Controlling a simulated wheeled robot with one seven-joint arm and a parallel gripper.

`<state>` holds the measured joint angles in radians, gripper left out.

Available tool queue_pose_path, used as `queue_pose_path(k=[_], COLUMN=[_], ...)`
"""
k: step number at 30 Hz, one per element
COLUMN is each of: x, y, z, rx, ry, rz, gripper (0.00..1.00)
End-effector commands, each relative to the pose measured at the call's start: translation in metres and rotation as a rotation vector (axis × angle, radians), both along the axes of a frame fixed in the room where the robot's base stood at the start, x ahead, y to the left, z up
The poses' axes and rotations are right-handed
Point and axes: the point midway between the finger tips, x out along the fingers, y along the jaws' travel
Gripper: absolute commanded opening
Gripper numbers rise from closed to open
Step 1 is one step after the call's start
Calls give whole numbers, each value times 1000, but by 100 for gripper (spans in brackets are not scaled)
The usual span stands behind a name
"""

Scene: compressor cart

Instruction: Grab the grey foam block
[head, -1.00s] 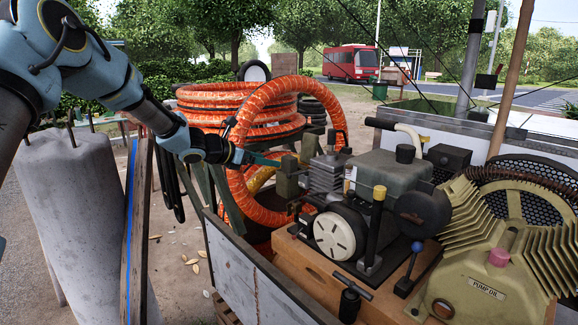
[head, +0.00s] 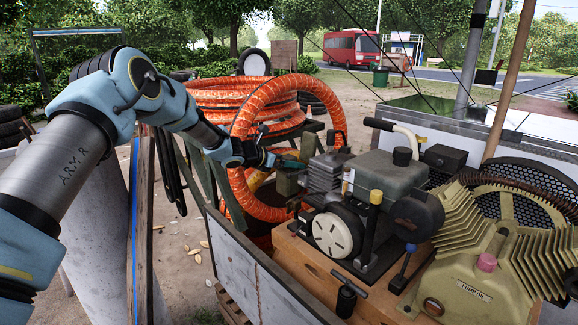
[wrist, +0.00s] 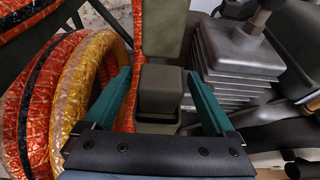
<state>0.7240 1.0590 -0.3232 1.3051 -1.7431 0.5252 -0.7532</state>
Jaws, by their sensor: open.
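A grey, olive-tinted block (wrist: 160,88), which I take for the foam block, shows near the middle of the wrist view. In the head view a similar block (head: 288,182) shows just below my fingertips, left of the finned cylinder; I cannot be sure it is the same one. My gripper (wrist: 157,74) has its two teal fingers apart, one on each side of the block in the wrist view, with a gap on both sides. In the head view my gripper (head: 284,163) reaches in from the left over the cart's edge. Whether the fingers are level with the block is unclear.
A finned metal cylinder (wrist: 235,50) stands close right of my right finger. Orange hose coils (head: 262,110) lie behind and left; a yellow hose (wrist: 92,75) is left of my left finger. The cart's side panel (head: 250,275) is in front. The pump (head: 480,270) is far right.

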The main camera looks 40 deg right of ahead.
Motion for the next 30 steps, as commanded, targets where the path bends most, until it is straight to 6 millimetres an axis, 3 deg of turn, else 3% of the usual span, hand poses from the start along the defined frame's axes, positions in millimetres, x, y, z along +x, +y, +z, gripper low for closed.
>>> queue_pose_path(k=[5,27,30], x=[0,0,0], y=[0,1,0], z=[-1,0,0], rx=[0,0,0], ry=[0,0,0], rz=[0,0,0], gripper=[88,4,2])
